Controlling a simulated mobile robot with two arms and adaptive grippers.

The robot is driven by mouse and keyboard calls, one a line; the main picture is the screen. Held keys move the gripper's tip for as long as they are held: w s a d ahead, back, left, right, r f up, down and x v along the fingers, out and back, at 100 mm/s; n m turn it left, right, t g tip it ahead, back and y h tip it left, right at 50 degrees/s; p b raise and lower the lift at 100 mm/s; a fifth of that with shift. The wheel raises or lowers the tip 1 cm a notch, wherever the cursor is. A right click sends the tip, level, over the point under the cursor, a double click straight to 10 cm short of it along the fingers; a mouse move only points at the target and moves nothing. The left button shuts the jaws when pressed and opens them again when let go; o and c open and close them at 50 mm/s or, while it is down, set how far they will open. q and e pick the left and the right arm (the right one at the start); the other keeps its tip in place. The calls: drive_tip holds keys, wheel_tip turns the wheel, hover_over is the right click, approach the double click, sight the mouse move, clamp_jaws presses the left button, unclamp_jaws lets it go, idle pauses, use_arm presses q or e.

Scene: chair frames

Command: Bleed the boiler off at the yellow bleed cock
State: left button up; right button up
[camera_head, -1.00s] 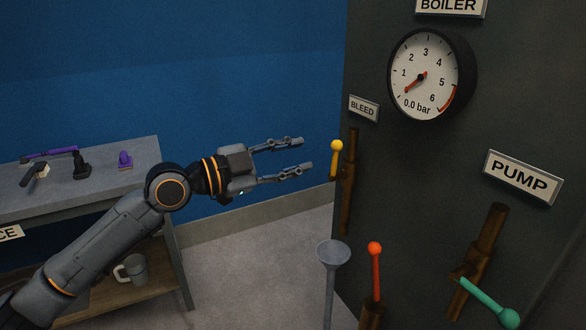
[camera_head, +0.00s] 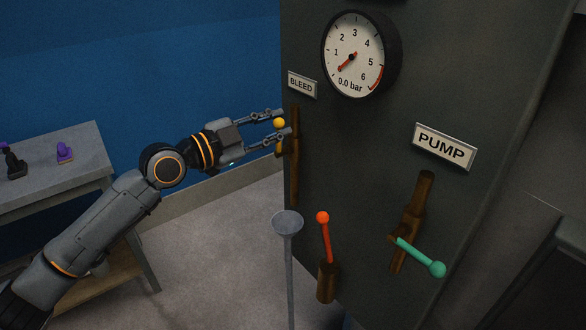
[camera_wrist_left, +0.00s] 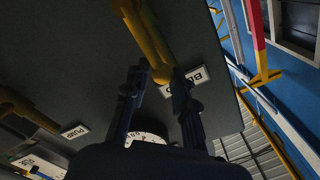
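The yellow bleed cock (camera_head: 279,123) is a short lever with a round knob on the boiler's dark panel, below the BLEED plate (camera_head: 302,84). My left gripper (camera_head: 284,123) is open, with one finger above and one below the knob in the head view. In the left wrist view the yellow lever's end (camera_wrist_left: 161,74) lies between the two fingers (camera_wrist_left: 157,82), with gaps beside it. The lower part of the lever is partly hidden by a finger. The pressure gauge (camera_head: 354,55) reads 0.0 bar. My right gripper is not in view.
A red-knobbed lever (camera_head: 325,238) and a green lever (camera_head: 420,258) under the PUMP plate (camera_head: 445,147) stand to the right. A grey funnel on a stem (camera_head: 287,223) is below my gripper. A bench (camera_head: 60,180) with purple items is at left.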

use_arm(q)
drive_tip(key=shift+s+d+f+p, duration=0.3)
drive_tip(key=shift+s+p, duration=0.2)
drive_tip(key=shift+p, duration=0.3)
drive_tip(key=shift+c, duration=0.4)
drive_tip(key=shift+s+d+f, duration=0.2)
drive_tip(key=shift+s, duration=0.15)
drive_tip(key=shift+s+d+p, duration=0.1)
drive_tip(key=shift+p, duration=0.2)
drive_tip(key=shift+s+d+f+p, duration=0.45)
drive_tip(key=shift+s+f+p, duration=0.1)
drive_tip(key=shift+s, duration=0.1)
